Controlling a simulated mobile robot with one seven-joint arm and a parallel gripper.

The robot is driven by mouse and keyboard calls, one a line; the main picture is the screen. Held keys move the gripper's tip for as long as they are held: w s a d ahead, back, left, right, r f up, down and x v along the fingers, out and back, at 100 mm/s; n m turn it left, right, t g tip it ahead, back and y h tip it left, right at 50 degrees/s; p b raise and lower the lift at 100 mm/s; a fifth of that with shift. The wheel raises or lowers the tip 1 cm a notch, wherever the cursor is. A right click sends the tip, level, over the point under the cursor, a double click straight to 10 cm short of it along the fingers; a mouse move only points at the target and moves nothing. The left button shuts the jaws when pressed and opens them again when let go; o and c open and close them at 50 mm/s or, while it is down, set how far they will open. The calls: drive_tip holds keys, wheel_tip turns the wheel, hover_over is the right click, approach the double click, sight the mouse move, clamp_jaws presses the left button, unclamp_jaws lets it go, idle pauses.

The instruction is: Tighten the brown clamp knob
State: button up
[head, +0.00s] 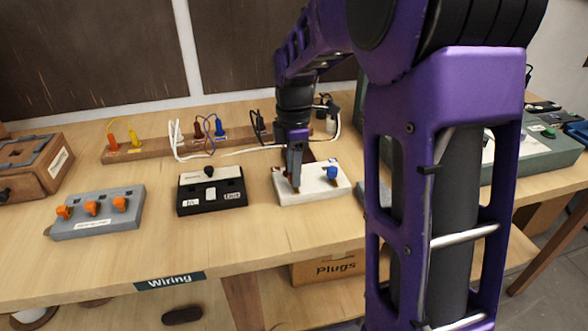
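A white block (312,189) lies on the wooden table in the middle of the head view. A blue knob (332,172) stands on its right part. My gripper (295,182) points straight down over the left part of this block, with its fingertips at or just above the top. I cannot make out a brown clamp knob clearly; the gripper covers the spot left of the blue knob, with only small brownish bits beside the fingers. Whether the fingers are open or shut on something is not clear from here.
A black switch box (211,199) stands left of the white block. A grey block with orange knobs (92,222) is further left. A wooden rail (150,151) with coloured plugs and cables runs behind. My purple arm hides the area right of the block. Bare table (250,235) lies in front.

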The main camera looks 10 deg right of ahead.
clamp_jaws()
